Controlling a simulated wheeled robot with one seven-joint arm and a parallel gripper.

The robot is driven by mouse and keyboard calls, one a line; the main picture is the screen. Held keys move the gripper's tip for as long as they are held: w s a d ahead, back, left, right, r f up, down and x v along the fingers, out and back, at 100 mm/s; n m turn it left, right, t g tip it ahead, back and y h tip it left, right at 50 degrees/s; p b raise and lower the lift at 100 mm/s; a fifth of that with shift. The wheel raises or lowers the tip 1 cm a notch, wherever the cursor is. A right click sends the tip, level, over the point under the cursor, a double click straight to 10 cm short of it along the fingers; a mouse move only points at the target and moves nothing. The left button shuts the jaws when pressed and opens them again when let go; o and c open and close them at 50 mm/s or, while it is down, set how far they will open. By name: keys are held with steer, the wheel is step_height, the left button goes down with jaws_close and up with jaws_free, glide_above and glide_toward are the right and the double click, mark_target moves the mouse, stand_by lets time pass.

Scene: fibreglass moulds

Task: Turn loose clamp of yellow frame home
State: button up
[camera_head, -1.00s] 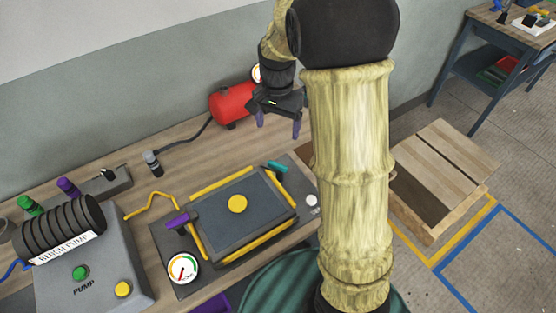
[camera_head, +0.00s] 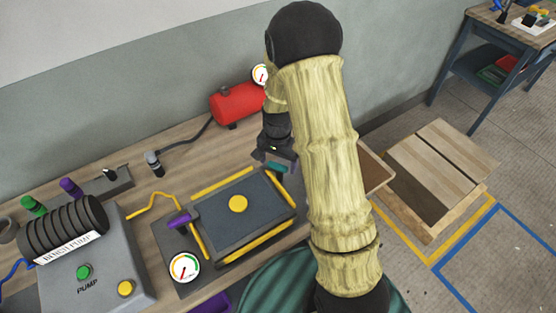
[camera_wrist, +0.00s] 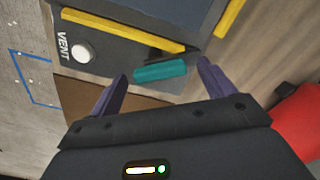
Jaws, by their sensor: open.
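A teal clamp handle (camera_wrist: 160,71) sits near a corner of the frame, by the end of a yellow bar (camera_wrist: 120,28) in the wrist view. My gripper (camera_wrist: 162,76) is open, with one purple finger on each side of the teal handle. A gap shows at both its ends; I cannot tell whether the fingers are at its height. In the head view my gripper (camera_head: 279,163) partly hides this corner.
A pump box (camera_head: 88,270) stands at the left. A pressure gauge (camera_head: 184,267) is at the plate's front, and a white vent button (camera_wrist: 81,52) at its end. A red tank (camera_head: 238,104) stands close behind my gripper. A wooden crate (camera_head: 440,180) is on the floor right.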

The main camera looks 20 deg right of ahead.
steer(key=c, duration=1)
steer(key=shift+n, duration=0.3)
steer(key=n, duration=0.5)
steer(key=shift+s+a, duration=0.1)
steer(key=shift+s, duration=0.05)
steer(key=n, duration=0.5)
steer(key=shift+s+n, duration=0.15)
steer(key=shift+n, duration=0.15)
steer(key=o, duration=1)
